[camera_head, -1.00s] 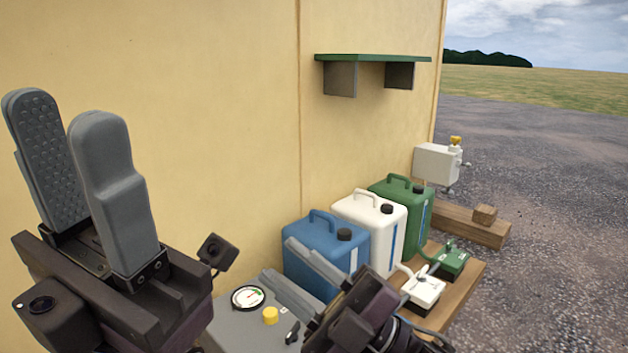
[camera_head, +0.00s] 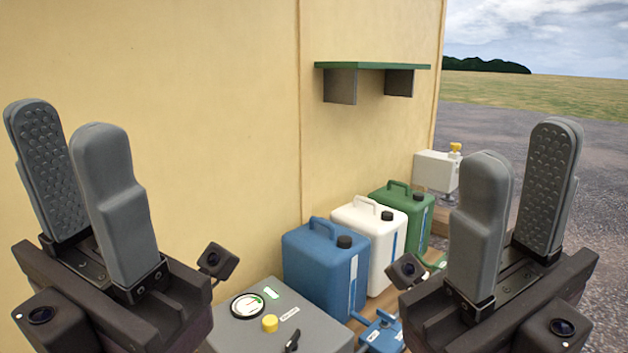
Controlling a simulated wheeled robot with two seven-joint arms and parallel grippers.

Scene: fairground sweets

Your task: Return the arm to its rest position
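My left gripper (camera_head: 75,122) stands upright at the left, its two grey fingers apart with nothing between them. My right gripper (camera_head: 520,172) stands upright at the right, its fingers apart and empty. Both are near the camera, in front of the bench. The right gripper hides part of the bench and what stands on its right side.
A grey box (camera_head: 260,335) with a gauge and yellow knob is at lower centre. Blue (camera_head: 318,270), white (camera_head: 365,240) and green (camera_head: 405,208) canisters stand by the wall, a blue device (camera_head: 383,333) in front. A green-topped shelf (camera_head: 372,66) hangs above. A white box (camera_head: 435,170) is behind.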

